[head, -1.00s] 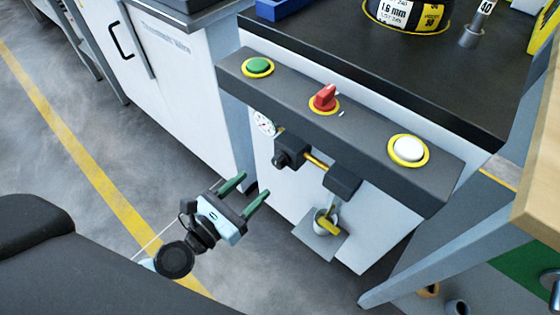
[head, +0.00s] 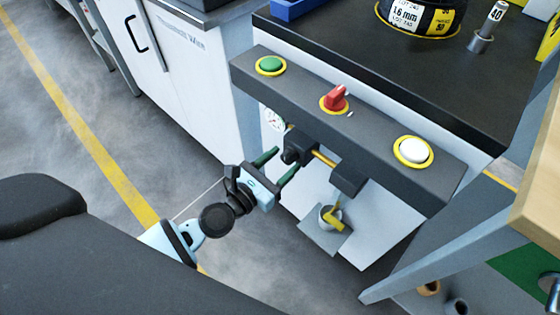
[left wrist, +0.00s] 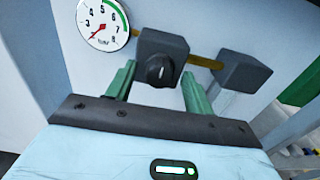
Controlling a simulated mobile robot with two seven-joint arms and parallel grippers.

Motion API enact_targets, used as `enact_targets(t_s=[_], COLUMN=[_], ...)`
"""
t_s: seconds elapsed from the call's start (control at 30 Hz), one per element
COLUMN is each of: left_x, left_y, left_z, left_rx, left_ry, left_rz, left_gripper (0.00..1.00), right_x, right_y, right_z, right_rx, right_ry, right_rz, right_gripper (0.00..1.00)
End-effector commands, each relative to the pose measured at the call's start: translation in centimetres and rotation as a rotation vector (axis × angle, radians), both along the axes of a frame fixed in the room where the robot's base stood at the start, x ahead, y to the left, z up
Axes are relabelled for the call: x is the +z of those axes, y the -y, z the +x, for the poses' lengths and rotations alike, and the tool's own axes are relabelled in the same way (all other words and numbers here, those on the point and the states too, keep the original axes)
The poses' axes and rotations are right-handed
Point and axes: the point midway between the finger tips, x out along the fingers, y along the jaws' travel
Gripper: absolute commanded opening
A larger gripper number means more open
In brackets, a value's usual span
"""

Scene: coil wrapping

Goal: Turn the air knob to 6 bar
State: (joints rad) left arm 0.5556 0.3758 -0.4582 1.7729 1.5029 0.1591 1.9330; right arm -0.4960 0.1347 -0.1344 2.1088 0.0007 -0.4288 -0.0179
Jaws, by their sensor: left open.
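The black air knob (head: 292,152) sits on a dark regulator block under the button panel. In the left wrist view the knob (left wrist: 159,71) faces me, with a raised grip bar. My left gripper (head: 282,161) is open, with its two green fingers on either side of the knob. In the left wrist view the fingertips (left wrist: 158,77) flank it, with gaps visible. I cannot tell how deep they reach around it. The round pressure gauge (left wrist: 103,24) is left of the knob. Its red needle points to the lower left, below the 3. My right gripper is not in view.
The panel above carries a green button (head: 270,65), a red switch (head: 335,98) and a white button (head: 414,151). A brass pipe (left wrist: 205,62) runs right from the regulator to another dark block (left wrist: 242,71). A yellow-handled valve (head: 333,218) hangs below. Open floor lies left.

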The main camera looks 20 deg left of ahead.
Motion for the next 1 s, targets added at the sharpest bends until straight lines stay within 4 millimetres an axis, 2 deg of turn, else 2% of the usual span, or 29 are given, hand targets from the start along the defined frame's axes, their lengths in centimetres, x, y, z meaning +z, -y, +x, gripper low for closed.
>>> enact_targets(t_s=[0.07, 0.4, 0.73, 1.0], left_x=[0.01, 0.03, 0.05, 0.07], left_y=[0.00, -0.02, 0.00, 0.04], left_z=[-0.01, -0.02, -0.03, -0.05], left_rx=[0.000, 0.000, 0.001, 0.002], left_ry=[0.000, 0.001, 0.018, 0.079], left_rz=[0.000, 0.000, 0.047, 0.213], left_gripper=[0.52, 0.09, 0.09, 0.09], right_x=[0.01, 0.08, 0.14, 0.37], right_y=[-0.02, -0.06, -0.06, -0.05], right_z=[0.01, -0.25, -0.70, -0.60], right_rx=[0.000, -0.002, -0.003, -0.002], right_ry=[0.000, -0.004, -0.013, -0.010], right_rz=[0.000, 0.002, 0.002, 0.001], right_gripper=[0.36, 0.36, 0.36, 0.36])
